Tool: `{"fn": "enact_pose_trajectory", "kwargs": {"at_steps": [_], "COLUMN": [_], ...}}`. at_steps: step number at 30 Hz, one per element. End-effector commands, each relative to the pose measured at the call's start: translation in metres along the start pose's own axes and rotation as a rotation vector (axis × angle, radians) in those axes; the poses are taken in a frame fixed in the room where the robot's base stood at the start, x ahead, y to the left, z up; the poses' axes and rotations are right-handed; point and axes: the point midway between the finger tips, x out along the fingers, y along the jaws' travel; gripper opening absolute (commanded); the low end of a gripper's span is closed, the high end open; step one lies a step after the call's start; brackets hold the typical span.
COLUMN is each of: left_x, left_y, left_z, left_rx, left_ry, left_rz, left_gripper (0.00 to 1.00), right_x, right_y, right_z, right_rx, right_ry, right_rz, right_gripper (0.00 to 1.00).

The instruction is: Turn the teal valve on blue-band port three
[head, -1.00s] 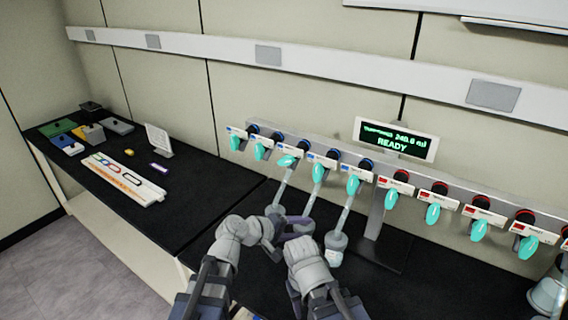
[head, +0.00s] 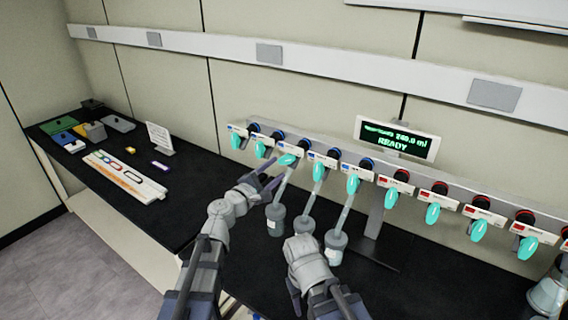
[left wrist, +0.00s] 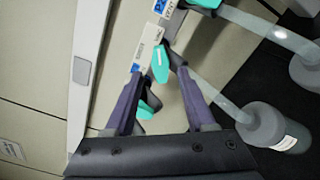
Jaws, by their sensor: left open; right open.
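The row of ports carries teal valves on blue-band and red-band labels. The teal valve of blue-band port three (head: 288,160), third from the left, lies tilted sideways, while its neighbours hang down more. In the left wrist view the same valve (left wrist: 160,63) appears between the fingertips; contact cannot be told. My left gripper (head: 272,181) is open just below and in front of it, and its fingers also show in the left wrist view (left wrist: 158,58). My right gripper (head: 294,284) is low at the front, open, with its fingers mostly hidden by its own wrist.
Flasks hang on tubes below ports three (head: 275,220), four (head: 303,232) and five (head: 336,246), close to my arms. A display (head: 397,138) reads READY. A white rack (head: 125,178) and small blocks lie on the left bench (head: 185,205).

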Motion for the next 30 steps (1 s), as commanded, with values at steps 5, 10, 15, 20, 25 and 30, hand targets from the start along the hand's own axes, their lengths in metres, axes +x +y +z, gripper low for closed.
{"fn": "enact_pose_trajectory", "kwargs": {"at_steps": [5,10,15,20,25,30], "left_x": [0.032,0.051,0.053,0.053,0.053,0.052], "left_y": [0.0,0.0,0.0,0.0,0.0,0.0], "left_z": [-0.001,-0.001,0.0,0.0,0.0,0.0], "left_rx": [0.001,0.001,0.001,0.001,0.001,0.001], "left_ry": [-0.002,-0.002,-0.001,-0.001,-0.001,-0.001], "left_rz": [-0.001,-0.001,-0.001,-0.001,-0.001,-0.001], "left_gripper": [0.55,0.55,0.55,0.51,0.31,0.12], "right_x": [0.0,0.0,0.0,0.0,0.0,0.0], "right_y": [0.0,0.0,0.0,0.0,0.0,0.0], "right_z": [0.0,0.0,0.0,0.0,0.0,0.0], "right_rx": [0.0,0.0,0.0,0.0,0.0,0.0], "right_ry": [0.0,0.0,0.0,0.0,0.0,0.0], "right_rz": [0.0,0.0,0.0,0.0,0.0,0.0], "right_gripper": [0.5,0.5,0.5,0.5,0.5,0.5]}}
